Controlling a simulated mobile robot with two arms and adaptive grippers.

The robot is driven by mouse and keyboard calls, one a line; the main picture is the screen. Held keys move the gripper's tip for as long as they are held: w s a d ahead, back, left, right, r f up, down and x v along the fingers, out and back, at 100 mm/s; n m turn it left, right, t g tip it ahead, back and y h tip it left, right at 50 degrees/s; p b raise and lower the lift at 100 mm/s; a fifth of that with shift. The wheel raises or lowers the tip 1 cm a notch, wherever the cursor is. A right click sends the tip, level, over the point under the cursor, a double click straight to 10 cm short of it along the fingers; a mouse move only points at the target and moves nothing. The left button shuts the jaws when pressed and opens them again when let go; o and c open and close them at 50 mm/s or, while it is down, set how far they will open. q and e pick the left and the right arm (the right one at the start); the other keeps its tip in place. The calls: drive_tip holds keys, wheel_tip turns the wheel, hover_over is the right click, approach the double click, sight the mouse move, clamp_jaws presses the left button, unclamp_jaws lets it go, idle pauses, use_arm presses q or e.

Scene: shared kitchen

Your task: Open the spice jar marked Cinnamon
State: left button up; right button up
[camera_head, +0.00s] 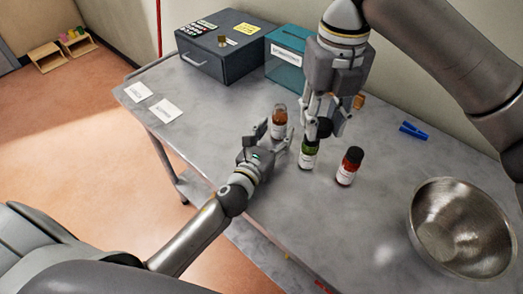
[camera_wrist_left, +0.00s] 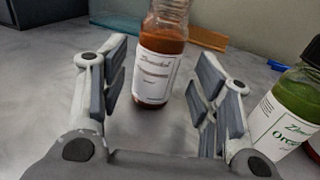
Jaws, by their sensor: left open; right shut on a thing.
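A jar of orange-brown spice (camera_head: 279,124) stands upright on the grey table, and no dark lid shows on its top. In the left wrist view the jar (camera_wrist_left: 163,55) has a white label whose small writing I cannot read surely. My left gripper (camera_head: 270,137) is open, with its fingers on either side of the jar's near side and visible gaps. My right gripper (camera_head: 325,118) points down above and beside the green jar (camera_head: 308,155), shut on what looks like a dark lid (camera_head: 325,128). The green jar's label begins "Ore" in the wrist view.
A red jar with a black lid (camera_head: 349,166) stands right of the green one. A steel bowl (camera_head: 461,228) is at the right. A dark box (camera_head: 221,48), teal box (camera_head: 287,58), blue clip (camera_head: 413,130) and two cards (camera_head: 152,101) lie around.

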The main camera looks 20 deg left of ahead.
use_arm(q)
drive_tip(key=s, duration=0.2)
drive_tip(key=s+b, duration=0.1)
drive_tip(key=s, duration=0.4)
drive_tip(key=shift+s+a+f, duration=0.1)
drive_tip(key=shift+s+a, duration=0.15)
drive_tip(key=shift+a, duration=0.15)
use_arm(e)
drive_tip(key=shift+s+a+f, duration=0.1)
drive_tip(key=shift+s+f, duration=0.05)
drive_tip(key=shift+f, duration=0.55)
use_arm(q)
drive_tip(key=shift+s+a+r, duration=0.1)
drive_tip(key=shift+s+r, duration=0.1)
drive_tip(key=shift+s, duration=0.5)
use_arm(e)
drive_tip(key=shift+f, duration=0.1)
